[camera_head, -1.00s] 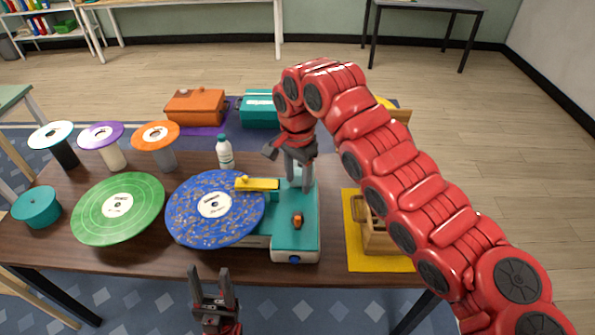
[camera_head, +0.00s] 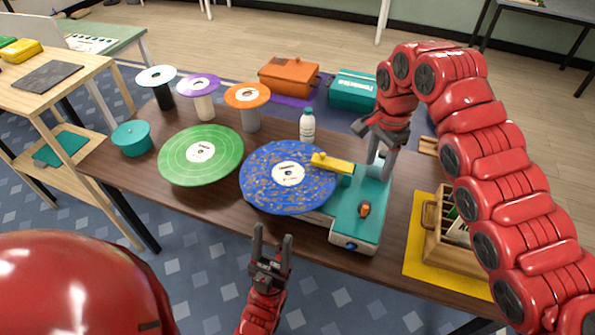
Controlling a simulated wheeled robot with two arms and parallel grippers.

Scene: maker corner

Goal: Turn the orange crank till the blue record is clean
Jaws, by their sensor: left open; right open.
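The blue record (camera_head: 262,178) lies on the teal cleaning machine (camera_head: 345,215) and carries many orange-brown specks. A yellow arm (camera_head: 333,164) reaches over its right edge. A small orange knob (camera_head: 364,209), seemingly the crank, sits on the machine's top, right of the record. My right gripper (camera_head: 376,170) is open and points down over the machine's back part, behind the orange knob. Its fingertips are close to the machine; I cannot tell whether they touch it. My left gripper (camera_head: 271,238) is open and empty, in front of the table's near edge, below the record.
A green record (camera_head: 190,165) lies left of the blue one, with a teal round pot (camera_head: 133,139) beyond. Records on stands and a white bottle (camera_head: 307,126) stand behind. A wooden crate (camera_head: 450,250) on a yellow mat (camera_head: 418,245) is at right. Orange (camera_head: 289,76) and teal (camera_head: 352,92) boxes are farther back.

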